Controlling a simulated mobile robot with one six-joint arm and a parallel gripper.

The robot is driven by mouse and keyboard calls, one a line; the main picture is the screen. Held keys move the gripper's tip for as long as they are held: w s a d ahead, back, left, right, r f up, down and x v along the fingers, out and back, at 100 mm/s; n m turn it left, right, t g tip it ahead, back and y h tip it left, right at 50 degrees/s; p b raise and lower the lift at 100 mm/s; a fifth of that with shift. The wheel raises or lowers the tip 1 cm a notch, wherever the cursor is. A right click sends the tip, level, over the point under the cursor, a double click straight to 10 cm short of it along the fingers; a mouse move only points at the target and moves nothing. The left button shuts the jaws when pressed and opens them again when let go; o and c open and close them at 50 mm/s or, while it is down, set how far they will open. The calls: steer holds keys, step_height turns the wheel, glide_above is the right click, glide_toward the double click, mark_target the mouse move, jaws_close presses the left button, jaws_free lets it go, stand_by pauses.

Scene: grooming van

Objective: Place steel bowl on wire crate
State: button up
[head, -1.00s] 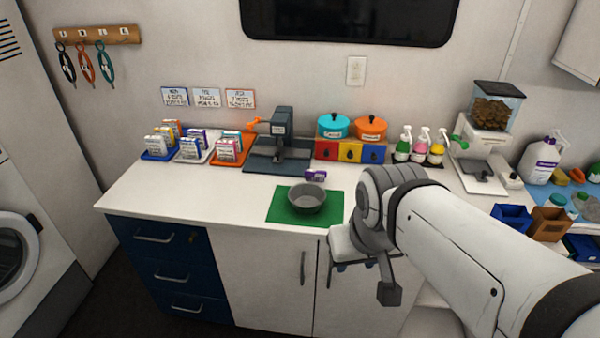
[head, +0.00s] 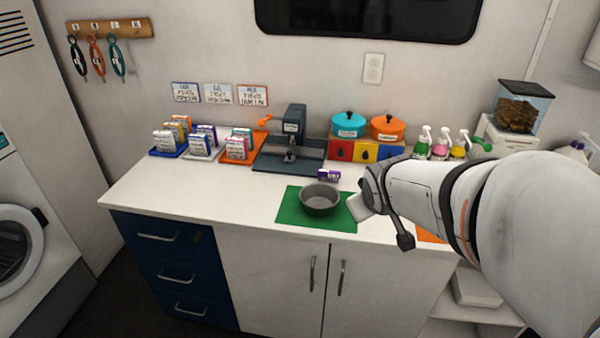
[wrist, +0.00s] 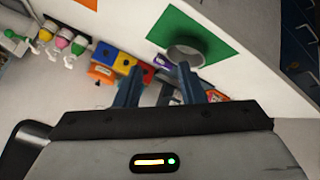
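The steel bowl (head: 319,198) is a round grey bowl standing upright and empty on a green mat (head: 290,213) on the counter. In the wrist view the bowl (wrist: 186,54) shows just beyond my fingertips, on the green mat (wrist: 213,41). My gripper (wrist: 158,72) is open, with its two dark blue fingers apart and nothing between them. In the head view my wrist is right of the bowl, over the mat's right edge, and the fingers are hard to make out. I cannot make out a wire crate in either view.
A small purple box (head: 328,175) lies behind the bowl. Behind it are colored drawers (head: 366,150) with teal and orange pots, and a dark press (head: 292,145). Pump bottles (head: 441,145) and a dispenser (head: 518,108) stand right. The counter's left front (head: 200,190) is clear.

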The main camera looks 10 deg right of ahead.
steer(key=w+d+f+n+t+b, duration=0.1)
steer(key=w+f+n+b, duration=0.1)
steer(key=w+f, duration=0.25)
steer(key=n+t+y+b, duration=0.4)
steer(key=n+y+b, duration=0.2)
steer(key=n, duration=0.2)
glide_toward(310, 206)
steer(key=w+d+r, duration=0.2)
steer(key=d+r, duration=0.1)
steer(key=d, duration=0.1)
steer(key=f+n+y, duration=0.1)
steer(key=a+f+n+y+b, duration=0.1)
steer(key=f, duration=0.1)
steer(key=a+f+n+y, duration=0.1)
steer(key=y, duration=0.1)
steer(key=shift+w+a+f+g, duration=0.15)
steer(key=shift+w+f+g, duration=0.1)
steer(key=shift+w+g, duration=0.1)
steer(key=shift+a+f+n+y+b, duration=0.2)
steer(key=shift+n+y+b, duration=0.1)
steer(key=shift+y+b, duration=0.1)
steer(key=shift+w+a, duration=0.2)
steer(key=shift+a, duration=0.05)
steer(key=x, duration=0.4)
steer(key=p+x, duration=0.1)
steer(key=x, duration=0.2)
steer(key=shift+w+d+f, duration=0.1)
steer(key=shift+w+d, duration=0.1)
steer(key=shift+d, duration=0.05)
steer(key=shift+c, duration=0.2)
